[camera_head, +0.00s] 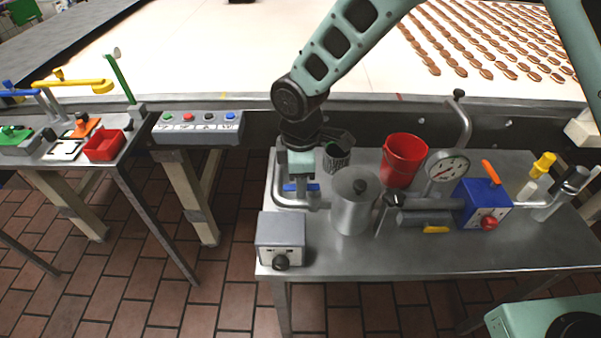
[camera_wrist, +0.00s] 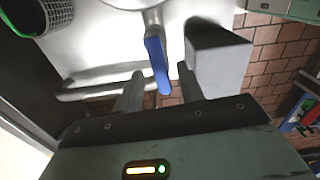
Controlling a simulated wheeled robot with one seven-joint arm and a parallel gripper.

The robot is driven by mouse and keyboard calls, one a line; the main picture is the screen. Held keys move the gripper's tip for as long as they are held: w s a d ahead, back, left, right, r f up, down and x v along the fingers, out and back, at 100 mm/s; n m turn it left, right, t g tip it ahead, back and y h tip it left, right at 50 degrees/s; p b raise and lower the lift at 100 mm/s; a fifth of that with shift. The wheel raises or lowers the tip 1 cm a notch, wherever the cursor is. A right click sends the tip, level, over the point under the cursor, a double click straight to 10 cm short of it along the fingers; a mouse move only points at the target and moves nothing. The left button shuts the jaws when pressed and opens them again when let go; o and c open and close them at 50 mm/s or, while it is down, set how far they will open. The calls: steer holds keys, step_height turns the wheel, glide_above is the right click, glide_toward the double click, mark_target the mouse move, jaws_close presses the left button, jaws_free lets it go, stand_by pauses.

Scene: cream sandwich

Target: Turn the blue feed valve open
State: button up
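The blue feed valve handle (camera_head: 301,187) is on the metal pipe at the left part of the steel table, beside the lidded metal pot (camera_head: 354,205). My gripper (camera_head: 300,180) is directly above it, pointing down, and hides part of it in the head view. In the wrist view, the blue lever (camera_wrist: 157,62) runs down the picture between my two fingers (camera_wrist: 160,72). The fingers are apart, with a visible gap on each side of the lever. How deep the fingertips reach around the lever cannot be told.
A grey box with a black knob (camera_head: 281,239) stands just in front of the valve. A mesh cup (camera_head: 338,156) is behind, and a red bucket (camera_head: 403,160), gauge (camera_head: 446,167) and blue box (camera_head: 481,204) stand to the right. The conveyor is behind the table.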

step_height(320, 180, up, 17)
steer(key=b, duration=0.2)
steer(key=shift+r, duration=0.2)
steer(key=s+d+f+m, duration=0.2)
steer(key=s+d+m, duration=0.3)
steer(key=s, duration=0.6)
steer(key=s+d+f+m, duration=0.2)
steer(key=s+d+m, duration=0.3)
steer(key=s+d, duration=0.3)
steer(key=s, duration=0.3)
steer(key=shift+f+m+y, duration=0.15)
steer(key=shift+m+y, duration=0.15)
steer(key=shift+m, duration=0.1)
steer(key=shift+o, duration=0.3)
